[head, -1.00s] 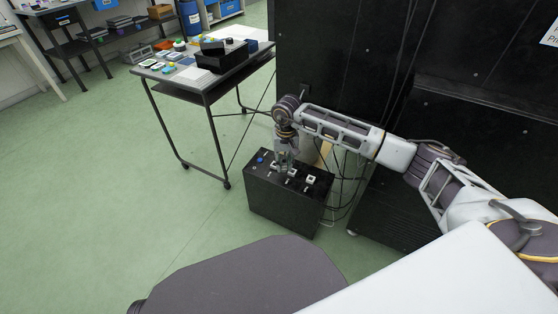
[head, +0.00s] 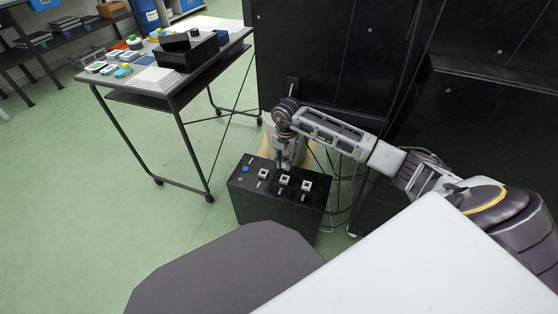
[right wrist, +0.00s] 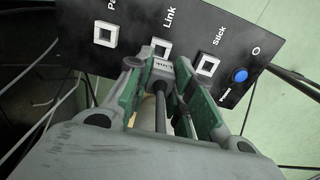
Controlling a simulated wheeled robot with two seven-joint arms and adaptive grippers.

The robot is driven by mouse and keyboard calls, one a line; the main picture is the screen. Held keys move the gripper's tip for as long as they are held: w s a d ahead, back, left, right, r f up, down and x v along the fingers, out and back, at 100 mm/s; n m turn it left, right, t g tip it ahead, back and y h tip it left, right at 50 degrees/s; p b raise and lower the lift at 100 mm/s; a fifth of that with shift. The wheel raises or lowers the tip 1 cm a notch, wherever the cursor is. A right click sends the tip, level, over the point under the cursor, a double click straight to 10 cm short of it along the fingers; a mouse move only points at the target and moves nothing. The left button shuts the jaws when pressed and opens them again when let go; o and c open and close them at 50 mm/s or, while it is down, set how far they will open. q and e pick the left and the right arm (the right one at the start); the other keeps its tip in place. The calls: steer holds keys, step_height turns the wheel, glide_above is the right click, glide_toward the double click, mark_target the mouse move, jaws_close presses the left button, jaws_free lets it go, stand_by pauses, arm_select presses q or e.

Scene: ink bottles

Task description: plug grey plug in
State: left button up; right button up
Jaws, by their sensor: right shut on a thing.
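My right gripper (head: 285,163) points down at the far edge of the black box (head: 250,203). In the right wrist view the gripper (right wrist: 166,72) is shut on the grey plug (right wrist: 162,71), whose dark cable trails back between the fingers. The plug's small label is hard to read. The box's middle white socket (right wrist: 161,46), marked Link, lies just beyond the plug and is partly covered; the plug looks short of it, not in it. The socket marked Stick (right wrist: 208,64) and the third socket (right wrist: 105,34), its label cut off, look empty. My left gripper is out of view.
A blue button (right wrist: 240,75) sits at the Stick end of the box. Dark cables (head: 345,178) hang behind the box, beside tall black cabinets (head: 330,60). A wheeled table (head: 150,82) with a black tray and small items stands left. The green floor between is clear.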

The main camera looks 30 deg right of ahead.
mark_target(285, 169)
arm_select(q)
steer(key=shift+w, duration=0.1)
arm_select(e)
steer(key=shift+d, duration=0.1)
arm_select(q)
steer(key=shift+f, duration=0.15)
arm_select(e)
steer(key=shift+f, duration=0.25)
steer(key=shift+f+b, duration=0.95)
steer(key=shift+f, duration=0.2)
steer(key=shift+f+b, duration=0.9)
steer(key=shift+f, duration=0.45)
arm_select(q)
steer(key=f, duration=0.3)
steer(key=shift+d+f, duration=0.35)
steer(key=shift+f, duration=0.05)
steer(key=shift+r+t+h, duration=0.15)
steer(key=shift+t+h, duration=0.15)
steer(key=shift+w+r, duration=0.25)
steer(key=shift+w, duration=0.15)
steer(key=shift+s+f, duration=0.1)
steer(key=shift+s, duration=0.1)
